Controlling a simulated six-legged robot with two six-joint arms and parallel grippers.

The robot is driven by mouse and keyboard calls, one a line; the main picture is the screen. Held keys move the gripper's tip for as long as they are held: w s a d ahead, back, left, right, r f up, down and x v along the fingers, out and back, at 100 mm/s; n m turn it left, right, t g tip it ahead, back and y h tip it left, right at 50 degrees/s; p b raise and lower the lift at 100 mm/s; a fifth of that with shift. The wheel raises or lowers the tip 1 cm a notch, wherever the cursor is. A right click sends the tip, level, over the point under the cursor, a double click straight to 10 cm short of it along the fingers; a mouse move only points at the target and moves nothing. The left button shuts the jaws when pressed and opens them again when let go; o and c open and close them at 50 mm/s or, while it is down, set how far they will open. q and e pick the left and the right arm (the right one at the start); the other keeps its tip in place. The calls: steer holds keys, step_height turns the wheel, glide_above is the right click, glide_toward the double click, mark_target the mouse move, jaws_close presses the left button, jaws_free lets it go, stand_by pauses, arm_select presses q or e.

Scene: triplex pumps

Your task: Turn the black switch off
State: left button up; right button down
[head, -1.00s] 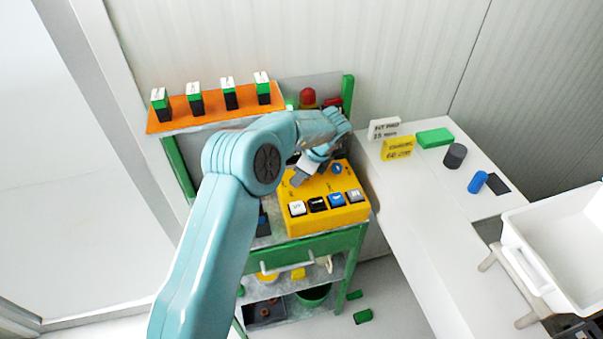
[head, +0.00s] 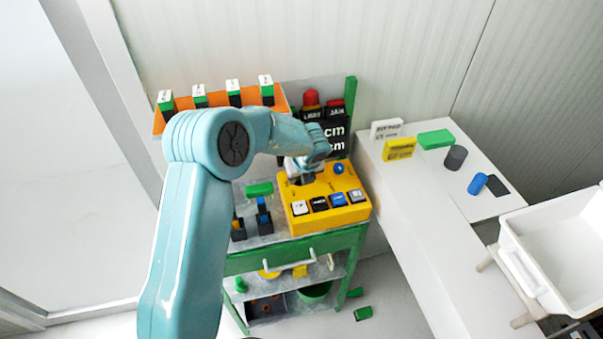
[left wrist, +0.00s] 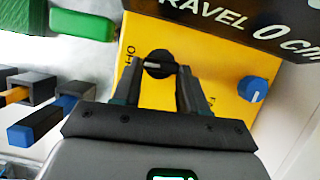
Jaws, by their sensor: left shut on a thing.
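The black switch (left wrist: 158,64) is a round knob with a pale pointer line on the yellow control box (head: 330,222). In the left wrist view the yellow panel (left wrist: 225,60) has small marks on both sides of the knob, too small to read surely. My left gripper (left wrist: 158,72) is shut on the black switch, one finger on each side. In the head view my left gripper (head: 302,178) points down at the back left of the box and hides the switch. A blue knob (left wrist: 253,90) stands to the right of it. My right gripper is not in view.
The box's front row has white, black and blue buttons (head: 338,200). A black display (head: 335,135) and red lamp (head: 311,98) stand behind. A green block (head: 259,190) lies left of the box. The white table (head: 430,210) is at the right.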

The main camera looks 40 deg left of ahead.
arm_select(q)
steer(key=shift+w+a+r+m, duration=0.1)
steer(key=shift+a+r+m, duration=0.15)
steer(key=shift+m, duration=0.15)
steer(key=o, duration=1.1)
steer(key=shift+c, duration=0.2)
steer(key=shift+f, duration=0.15)
steer(key=shift+d, duration=0.15)
steer(key=v, duration=0.4)
steer(key=shift+r+b, duration=0.3)
steer(key=shift+b, duration=0.05)
steer(key=s+d+b, duration=0.4)
steer(key=s+d, duration=0.4)
steer(key=d, duration=0.1)
steer(key=shift+s, duration=0.2)
